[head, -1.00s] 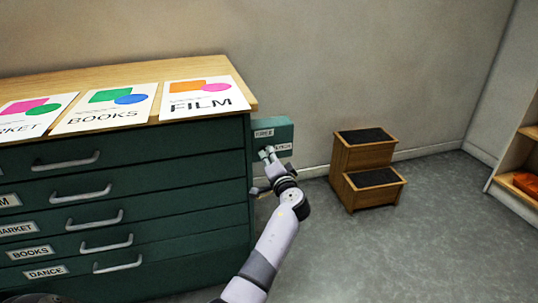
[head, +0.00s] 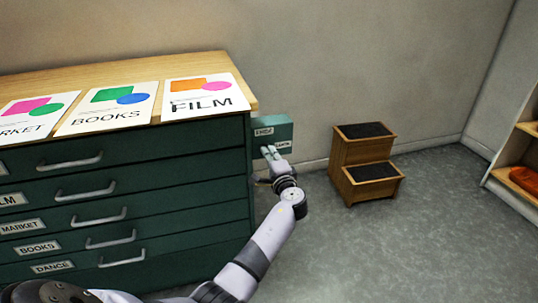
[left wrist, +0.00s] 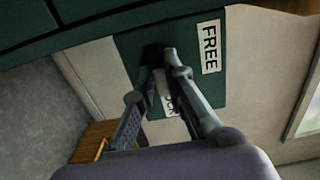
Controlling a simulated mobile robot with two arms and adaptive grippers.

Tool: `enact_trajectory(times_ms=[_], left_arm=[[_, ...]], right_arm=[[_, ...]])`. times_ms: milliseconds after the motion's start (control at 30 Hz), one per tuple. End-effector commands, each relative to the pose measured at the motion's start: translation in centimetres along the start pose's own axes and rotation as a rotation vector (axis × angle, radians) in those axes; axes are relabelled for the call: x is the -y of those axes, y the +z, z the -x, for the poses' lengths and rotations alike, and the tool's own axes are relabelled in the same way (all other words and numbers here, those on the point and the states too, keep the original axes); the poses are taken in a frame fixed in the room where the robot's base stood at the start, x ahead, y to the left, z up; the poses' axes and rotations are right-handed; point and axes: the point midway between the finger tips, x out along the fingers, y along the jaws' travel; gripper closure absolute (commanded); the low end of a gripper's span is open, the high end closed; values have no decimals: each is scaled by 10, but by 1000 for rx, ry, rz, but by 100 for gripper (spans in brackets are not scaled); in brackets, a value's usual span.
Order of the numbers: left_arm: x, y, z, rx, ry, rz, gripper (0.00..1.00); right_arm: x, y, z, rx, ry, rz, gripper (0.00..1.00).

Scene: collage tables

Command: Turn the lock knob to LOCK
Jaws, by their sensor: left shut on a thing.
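The green lock box (head: 284,128) sticks out from the right side of the green drawer cabinet. It bears a white FREE label (head: 263,132) and a lower white label (head: 283,145), partly covered in the left wrist view, where the end of LOCK shows. My left gripper (head: 268,152) is at the front of the box. In the left wrist view its fingers (left wrist: 157,64) are closed on the dark lock knob (left wrist: 151,53), between the labels' area and the cabinet. The fingers hide most of the knob, so its pointing cannot be told. My right gripper is out of view.
FILM, BOOKS and MARKET posters lie on the wooden cabinet top (head: 150,72). Drawer handles (head: 72,161) stick out of the cabinet front. A wooden step stool (head: 362,150) stands by the wall. A shelf (head: 515,188) is at the far right. The floor between is clear.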

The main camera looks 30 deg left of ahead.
Motion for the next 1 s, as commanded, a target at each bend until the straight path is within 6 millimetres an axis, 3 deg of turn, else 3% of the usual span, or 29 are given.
enact_trajectory(times_ms=[367, 400, 667, 1000], left_arm=[[1, -1, 0, -2, -3, -6, 100], [1, -1, 0, -3, -3, -6, 86], [1, 0, 0, -1, -2, -5, 68], [0, 0, 3, -1, 0, -4, 68]], right_arm=[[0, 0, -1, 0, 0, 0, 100], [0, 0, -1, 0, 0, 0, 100], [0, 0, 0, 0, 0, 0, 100], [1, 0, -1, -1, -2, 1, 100]])
